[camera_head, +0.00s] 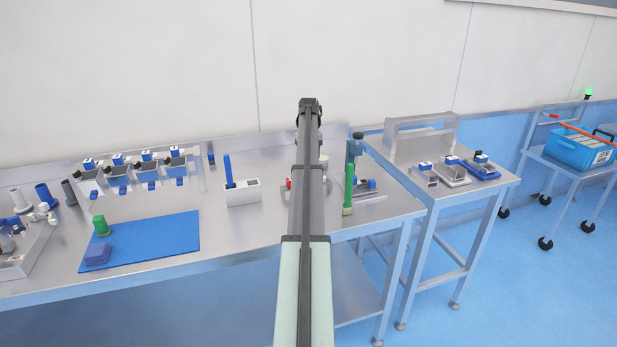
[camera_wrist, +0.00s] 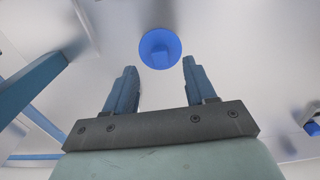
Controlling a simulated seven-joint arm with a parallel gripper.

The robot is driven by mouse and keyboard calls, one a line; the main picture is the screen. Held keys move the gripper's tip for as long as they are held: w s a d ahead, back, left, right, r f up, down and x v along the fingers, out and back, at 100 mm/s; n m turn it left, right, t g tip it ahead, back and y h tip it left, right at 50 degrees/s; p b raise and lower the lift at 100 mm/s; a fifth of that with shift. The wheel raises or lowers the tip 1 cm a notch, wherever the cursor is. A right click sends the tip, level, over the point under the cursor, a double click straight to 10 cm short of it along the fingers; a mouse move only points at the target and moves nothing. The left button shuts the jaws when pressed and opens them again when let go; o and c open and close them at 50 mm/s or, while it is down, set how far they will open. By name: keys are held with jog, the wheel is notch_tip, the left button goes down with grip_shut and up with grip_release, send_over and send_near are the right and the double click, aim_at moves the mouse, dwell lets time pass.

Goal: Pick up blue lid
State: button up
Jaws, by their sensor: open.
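A round blue lid (camera_wrist: 160,48) lies on the steel surface in the wrist view, just beyond my fingertips, with a darker blue raised part at its middle. My gripper (camera_wrist: 159,66) is open and empty, its two blue-grey fingers pointing toward the left and right sides of the lid. The lid appears slightly beyond the gap, apart from both fingers; the height between them is hard to judge. In the head view my arm covers the middle of the bench, and I cannot make out this lid or my gripper there.
A steel bench (camera_head: 240,240) holds a blue mat (camera_head: 150,245), a white box (camera_head: 242,194) with a blue upright tool, and a green upright brush (camera_head: 349,187) right of my arm. Several scoops and bins stand at the back left. A second steel table (camera_head: 420,200) stands right.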

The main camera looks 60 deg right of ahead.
jog(key=shift+w+d+f, duration=0.15)
jog(key=shift+f, duration=2.35)
jog(key=shift+c, duration=0.4)
grip_shut()
